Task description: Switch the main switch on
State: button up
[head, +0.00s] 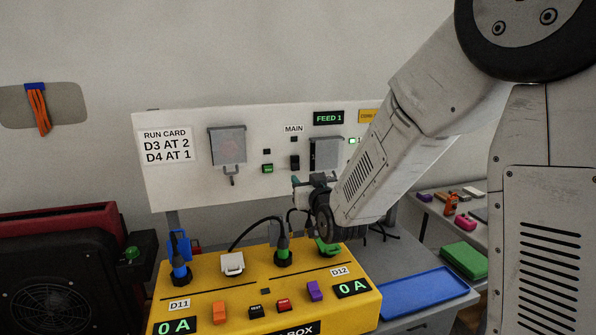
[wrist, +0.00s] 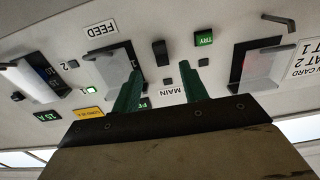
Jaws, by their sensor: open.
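The main switch (head: 295,163) is a small black rocker on the white upright panel, below the MAIN label (head: 293,128). I cannot tell which way it is set. My gripper (head: 313,182) is in front of the panel, just below and to the right of the switch in the head view. In the wrist view, which shows the panel upside down, the switch (wrist: 160,52) lies past the fingertips, roughly between the two green fingers. My gripper (wrist: 156,69) is open there with nothing between the fingers. The fingers appear apart from the switch.
A green TRY button (wrist: 204,38) is beside the switch. Grey covers (head: 228,147) flank it on the panel, the right one (head: 326,153) close to my gripper. Below stands a yellow box (head: 205,289) with plugs and a black cable. A blue tray (head: 430,291) lies right of it.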

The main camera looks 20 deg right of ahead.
aim_at(296, 167)
jog(key=w, duration=0.7)
jog(key=shift+w, duration=0.4)
